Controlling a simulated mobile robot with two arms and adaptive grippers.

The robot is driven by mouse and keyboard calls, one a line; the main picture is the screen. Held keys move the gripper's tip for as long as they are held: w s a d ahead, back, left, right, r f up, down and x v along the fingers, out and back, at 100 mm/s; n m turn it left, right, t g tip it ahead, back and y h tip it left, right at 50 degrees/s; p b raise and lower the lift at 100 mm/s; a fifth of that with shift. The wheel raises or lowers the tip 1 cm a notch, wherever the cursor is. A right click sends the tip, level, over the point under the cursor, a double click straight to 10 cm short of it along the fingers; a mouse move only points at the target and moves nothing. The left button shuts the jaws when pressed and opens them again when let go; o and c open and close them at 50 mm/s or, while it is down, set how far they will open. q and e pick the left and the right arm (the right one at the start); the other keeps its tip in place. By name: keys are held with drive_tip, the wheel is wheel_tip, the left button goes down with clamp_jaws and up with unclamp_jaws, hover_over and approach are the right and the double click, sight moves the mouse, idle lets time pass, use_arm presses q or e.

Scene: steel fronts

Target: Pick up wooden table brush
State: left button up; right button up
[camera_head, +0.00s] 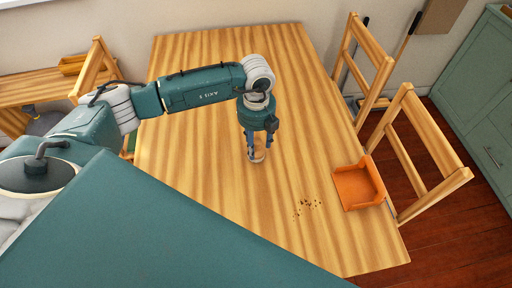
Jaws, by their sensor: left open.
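My left gripper (257,153) points straight down over the middle of the wooden table (200,125). Its jaws are open, with the fingertips close to the tabletop. A small pale, wood-coloured shape shows between and just below the fingertips. It may be the wooden table brush, but the fingers hide most of it and I cannot tell whether they touch it. No other brush shows on the table. My right gripper is not in view.
An orange dustpan-like tray (357,187) sits at the table's right edge. Dark crumbs (307,208) lie left of it. Wooden chairs (425,150) stand along the right side, and a green cabinet (482,105) is beyond. The tabletop around the gripper is mostly clear.

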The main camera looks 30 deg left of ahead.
use_arm(q)
drive_tip(key=shift+f, duration=0.15)
drive_tip(key=shift+c, duration=0.5)
clamp_jaws()
wheel_tip(320, 180, up, 20)
drive_tip(key=b, duration=0.2)
drive_tip(key=shift+b, duration=0.4)
drive_tip(key=c, duration=0.7)
unclamp_jaws()
drive_tip(key=shift+c, duration=1.6)
